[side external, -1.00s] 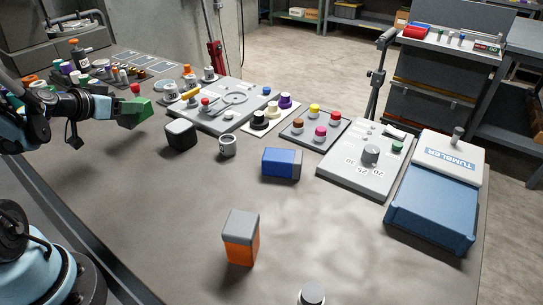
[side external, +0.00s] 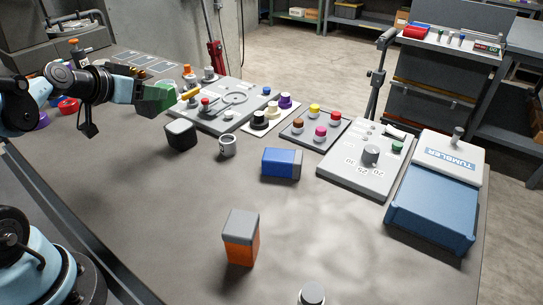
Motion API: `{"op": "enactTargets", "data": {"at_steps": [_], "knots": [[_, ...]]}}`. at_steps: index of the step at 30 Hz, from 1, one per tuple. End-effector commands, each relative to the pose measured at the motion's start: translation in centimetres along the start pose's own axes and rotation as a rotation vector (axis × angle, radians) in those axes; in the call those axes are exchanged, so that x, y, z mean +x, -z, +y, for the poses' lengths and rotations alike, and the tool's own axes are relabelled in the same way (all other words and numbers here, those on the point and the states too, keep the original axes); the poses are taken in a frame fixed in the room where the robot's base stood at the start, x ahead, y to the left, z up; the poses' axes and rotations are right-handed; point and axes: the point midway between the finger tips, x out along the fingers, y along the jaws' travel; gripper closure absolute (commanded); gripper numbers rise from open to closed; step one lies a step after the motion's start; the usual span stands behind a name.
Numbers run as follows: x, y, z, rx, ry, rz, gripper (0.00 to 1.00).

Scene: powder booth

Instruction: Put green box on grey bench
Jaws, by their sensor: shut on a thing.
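The green box (side external: 155,99) is at the upper left of the side external view, held at the end of my arm. My gripper (side external: 142,93) is shut on it, and the arm partly hides the box's left side. The box appears to be above the bench, left of the grey panel with the ring. The grey bench (side external: 185,215) is the large flat surface under everything, with a wide bare area at its front and middle.
A black-and-grey box (side external: 180,135), a mug (side external: 227,146), a blue box (side external: 280,163) and an orange box (side external: 241,238) stand on the bench. Panels with knobs and a blue tumbler (side external: 433,205) line the back and right.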

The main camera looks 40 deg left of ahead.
Motion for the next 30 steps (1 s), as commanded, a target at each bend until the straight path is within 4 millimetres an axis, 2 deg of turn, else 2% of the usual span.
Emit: {"op": "enactTargets", "data": {"at_steps": [8, 17, 23, 30], "knots": [[1.8, 1.3, -1.7, 0.134, -0.169, -0.199, 0.76], [3.4, 2.1, -3.9, 0.438, -0.396, -0.496, 0.76], [4.4, 2.6, -5.9, 0.766, -0.53, -0.722, 0.76], [5.1, 3.3, -9.5, 1.313, -0.578, -0.957, 0.76]]}}
